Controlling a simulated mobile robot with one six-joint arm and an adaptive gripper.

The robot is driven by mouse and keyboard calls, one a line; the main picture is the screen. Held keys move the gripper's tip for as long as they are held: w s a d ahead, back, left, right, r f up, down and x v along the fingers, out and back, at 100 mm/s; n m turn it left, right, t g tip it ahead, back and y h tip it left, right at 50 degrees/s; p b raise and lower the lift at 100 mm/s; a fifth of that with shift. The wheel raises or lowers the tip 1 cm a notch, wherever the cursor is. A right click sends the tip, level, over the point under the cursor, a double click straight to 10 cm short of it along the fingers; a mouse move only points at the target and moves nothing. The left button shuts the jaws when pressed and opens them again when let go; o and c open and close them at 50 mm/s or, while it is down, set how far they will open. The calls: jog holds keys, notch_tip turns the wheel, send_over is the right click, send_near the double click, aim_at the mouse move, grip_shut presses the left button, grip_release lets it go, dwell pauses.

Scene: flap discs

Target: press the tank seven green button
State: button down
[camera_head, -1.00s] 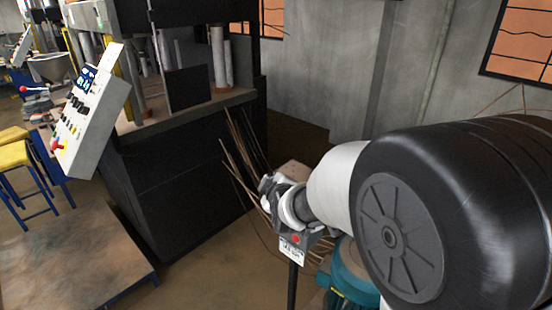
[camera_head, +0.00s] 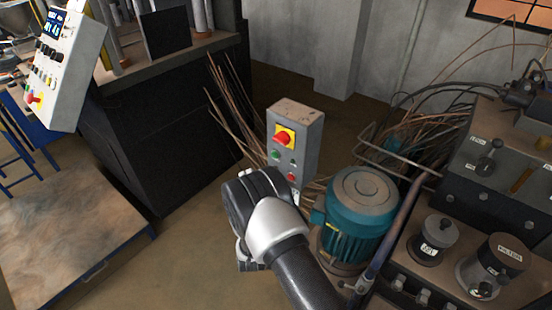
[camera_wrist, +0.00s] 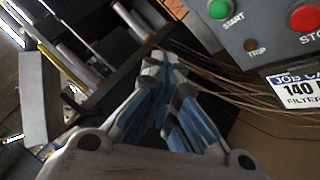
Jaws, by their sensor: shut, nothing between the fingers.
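A grey control box (camera_head: 295,135) stands upright in the middle of the head view, with a red knob on a yellow plate. Its green button (camera_head: 275,155) sits at the left, below that plate; a red button (camera_head: 291,177) is lower right. In the wrist view the green button (camera_wrist: 219,9) is marked START and is cut by the top edge. The red button (camera_wrist: 304,18) is marked STOP. My gripper (camera_wrist: 162,62) is shut and empty, its tips left of and below the green button in the picture, apart from it. In the head view my wrist hides the fingers. No tank number is readable.
A teal motor (camera_head: 360,210) stands right of the box, close to my arm. Thin rods (camera_head: 230,120) stick up behind the box. A dark machine (camera_head: 180,120) is at left, with a tilted white control panel (camera_head: 62,75). A valve bench (camera_head: 500,180) fills the right.

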aim_at(275, 155)
jog(key=shift+s+f, duration=0.15)
jog(key=shift+s, duration=0.05)
jog(key=w+d+b, duration=0.2)
jog(key=w+d, duration=0.3)
jog(key=w, duration=0.2)
jog(key=shift+d, duration=0.2)
dwell(0.3)
jog(key=shift+w+d, duration=0.1)
dwell(1.3)
jog(key=shift+w+d+b, duration=0.2)
jog(key=shift+w+b, duration=0.05)
jog(key=shift+b, duration=0.05)
